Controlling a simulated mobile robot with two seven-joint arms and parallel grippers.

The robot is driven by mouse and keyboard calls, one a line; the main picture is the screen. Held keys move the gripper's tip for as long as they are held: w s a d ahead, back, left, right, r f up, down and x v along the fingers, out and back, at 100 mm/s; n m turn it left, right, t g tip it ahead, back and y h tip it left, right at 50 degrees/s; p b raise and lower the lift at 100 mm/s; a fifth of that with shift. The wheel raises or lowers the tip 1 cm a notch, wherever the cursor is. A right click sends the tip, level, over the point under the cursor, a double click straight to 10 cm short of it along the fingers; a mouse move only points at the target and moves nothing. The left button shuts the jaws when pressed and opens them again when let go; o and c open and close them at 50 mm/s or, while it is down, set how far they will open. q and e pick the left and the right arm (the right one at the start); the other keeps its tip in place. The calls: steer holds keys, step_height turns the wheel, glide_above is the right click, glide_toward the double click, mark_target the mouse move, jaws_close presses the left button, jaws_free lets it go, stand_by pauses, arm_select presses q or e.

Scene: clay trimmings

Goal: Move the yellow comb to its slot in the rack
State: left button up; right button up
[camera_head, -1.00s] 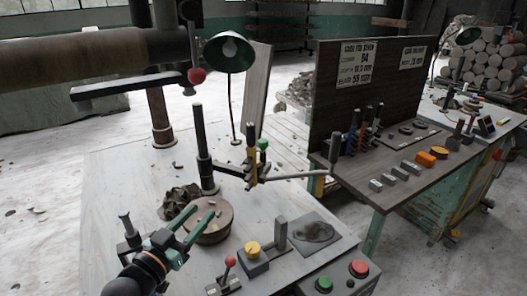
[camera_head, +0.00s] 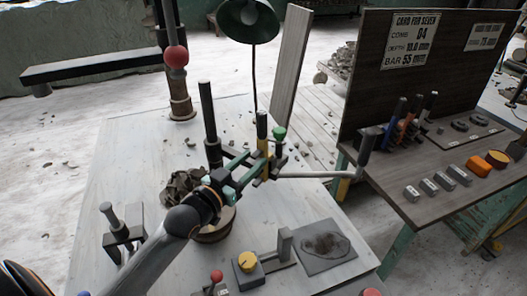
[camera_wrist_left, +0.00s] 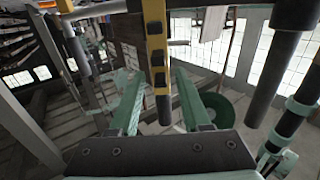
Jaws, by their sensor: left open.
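The yellow comb (camera_head: 264,166), a narrow upright yellow strip with a dark handle, is on the machine's arm above the worktable. In the left wrist view the comb (camera_wrist_left: 156,45) shows dark teeth along its side and hangs between my green fingers. My left gripper (camera_head: 251,172) is open, its fingertips close to the comb; I cannot tell whether they touch it. The left gripper (camera_wrist_left: 158,88) also shows in the wrist view. The rack (camera_head: 399,148) on the dark table at right holds blue, orange and dark combs upright. My right gripper is not in view.
A dark post (camera_head: 210,125) and a green knob (camera_head: 279,134) stand close to the comb. A grey bar with a dark grip (camera_head: 366,143) reaches right.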

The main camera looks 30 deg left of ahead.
arm_select(q)
steer(key=shift+w+d+f, duration=0.1)
steer(key=shift+w+d, duration=0.05)
steer(key=shift+w, duration=1.2)
steer(key=shift+w+d+f, duration=0.1)
steer(key=shift+w+d, duration=0.1)
steer(key=shift+w, duration=1.15)
steer(key=shift+w+d+f, duration=0.1)
steer(key=shift+w+d, duration=0.05)
steer(key=shift+w, duration=1.2)
steer(key=shift+c, duration=0.2)
jaws_close()
steer(key=shift+r, duration=0.15)
